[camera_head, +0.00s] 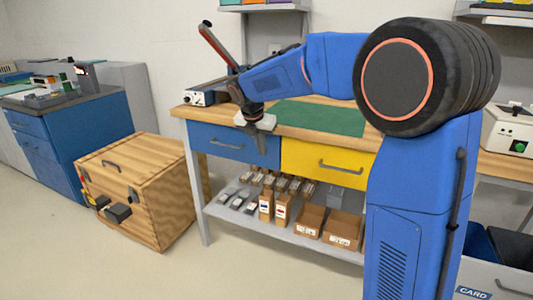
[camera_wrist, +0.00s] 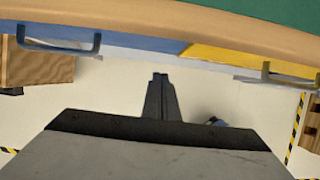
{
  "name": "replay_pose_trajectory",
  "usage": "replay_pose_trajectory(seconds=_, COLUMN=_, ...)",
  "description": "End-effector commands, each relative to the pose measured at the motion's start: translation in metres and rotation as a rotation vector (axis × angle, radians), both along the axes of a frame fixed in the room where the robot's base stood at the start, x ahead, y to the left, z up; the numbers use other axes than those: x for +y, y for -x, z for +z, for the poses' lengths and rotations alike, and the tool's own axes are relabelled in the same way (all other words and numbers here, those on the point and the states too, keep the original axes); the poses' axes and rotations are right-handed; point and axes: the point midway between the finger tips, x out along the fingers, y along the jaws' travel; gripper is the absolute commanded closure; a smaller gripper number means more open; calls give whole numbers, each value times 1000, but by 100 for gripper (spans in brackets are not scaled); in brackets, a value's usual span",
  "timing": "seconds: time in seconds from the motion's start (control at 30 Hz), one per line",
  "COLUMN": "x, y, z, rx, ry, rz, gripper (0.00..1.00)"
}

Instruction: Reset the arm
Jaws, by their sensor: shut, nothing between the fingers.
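My blue arm reaches left from the column across the front of the workbench in the head view. My gripper (camera_head: 255,140) hangs pointing down in front of the blue drawer, near the bench's front edge. In the wrist view my gripper (camera_wrist: 159,76) shows its dark fingers together, with nothing between them. Below the fingers is pale floor. The blue drawer (camera_head: 226,146) and the yellow drawer (camera_head: 310,165) look closed.
The wooden workbench (camera_head: 205,112) carries a green mat (camera_head: 318,117). A wooden crate (camera_head: 140,190) with a handle stands on the floor at the left, beside a blue cabinet (camera_head: 80,140). Small boxes (camera_head: 309,221) sit on the lower shelf. Open floor lies in front.

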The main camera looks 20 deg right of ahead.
Motion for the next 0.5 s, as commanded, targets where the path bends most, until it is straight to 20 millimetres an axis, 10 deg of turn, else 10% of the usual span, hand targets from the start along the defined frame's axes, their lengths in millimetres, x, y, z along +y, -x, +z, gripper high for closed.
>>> replay_pose_trajectory(seconds=0.5, x=15, y=22, z=61, rx=-1, ry=-5, rz=-9, gripper=100)
